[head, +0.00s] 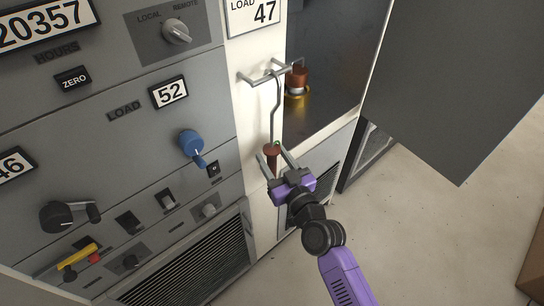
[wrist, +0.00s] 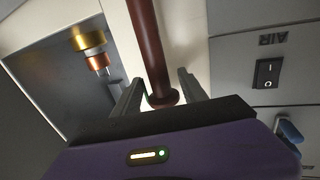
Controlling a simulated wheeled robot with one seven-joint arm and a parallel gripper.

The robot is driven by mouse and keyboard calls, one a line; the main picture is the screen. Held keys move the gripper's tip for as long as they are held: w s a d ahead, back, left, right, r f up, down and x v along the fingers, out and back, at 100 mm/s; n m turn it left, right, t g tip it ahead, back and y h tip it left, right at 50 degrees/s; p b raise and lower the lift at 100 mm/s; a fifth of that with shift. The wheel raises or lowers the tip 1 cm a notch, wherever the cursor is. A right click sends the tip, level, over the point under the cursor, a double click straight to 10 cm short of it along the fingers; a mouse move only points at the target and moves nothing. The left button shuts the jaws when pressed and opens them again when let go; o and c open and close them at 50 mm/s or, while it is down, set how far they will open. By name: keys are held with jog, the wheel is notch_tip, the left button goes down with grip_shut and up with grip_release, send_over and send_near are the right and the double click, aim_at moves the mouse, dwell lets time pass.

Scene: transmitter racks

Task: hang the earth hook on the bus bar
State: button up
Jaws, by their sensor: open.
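The earth hook is a thin grey rod (head: 275,112) with a brown handle (head: 271,157) at its lower end. It hangs upright in front of the white post, its upper end at a short grey bar (head: 259,76) on brackets. Whether this is the bus bar I cannot tell for sure. My gripper (head: 274,159) is open, with one finger on each side of the lower handle. In the wrist view the handle (wrist: 149,45) runs between the fingers (wrist: 160,78), its flared end near the palm. I see no clear grip; the hook's top is out of the wrist view.
An open cabinet bay behind the bar holds a copper-and-gold terminal (head: 298,88). A large grey door panel (head: 455,80) stands open at the right. Grey control panels with a blue knob (head: 192,145) lie left.

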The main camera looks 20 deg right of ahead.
jog(key=shift+w, duration=0.45)
grip_shut()
jog(key=shift+r, duration=0.15)
